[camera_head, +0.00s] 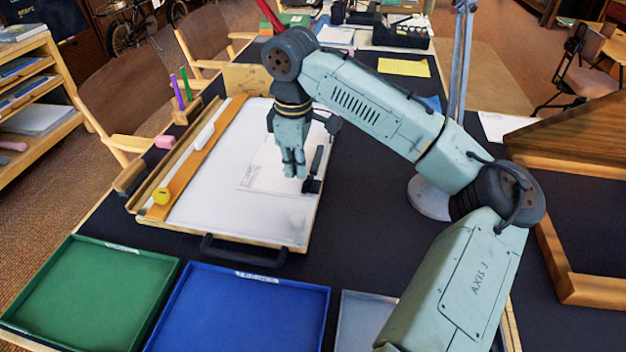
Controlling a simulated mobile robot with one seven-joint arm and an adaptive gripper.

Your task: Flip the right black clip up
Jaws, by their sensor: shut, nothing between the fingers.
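The drafting board (225,218) lies on the dark table with a white paper sheet (258,178) on it. A black clip (312,185) sits at the right side of the board, by the sheet's edge, with a thin dark bar running away from it. I cannot tell clearly whether its lever is up or down. My gripper (294,174) points down over the sheet, shut and empty, just left of the clip. I cannot tell whether it touches the clip or the sheet. Another dark part (332,123) shows behind my wrist; I cannot tell what it is.
An orange wooden rule (196,160) and a yellow round object (161,197) lie on the board's left side. A black handle (243,252) is on its front edge. Green (92,292) and blue (321,318) trays stand in front. A lamp base (428,199) stands right.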

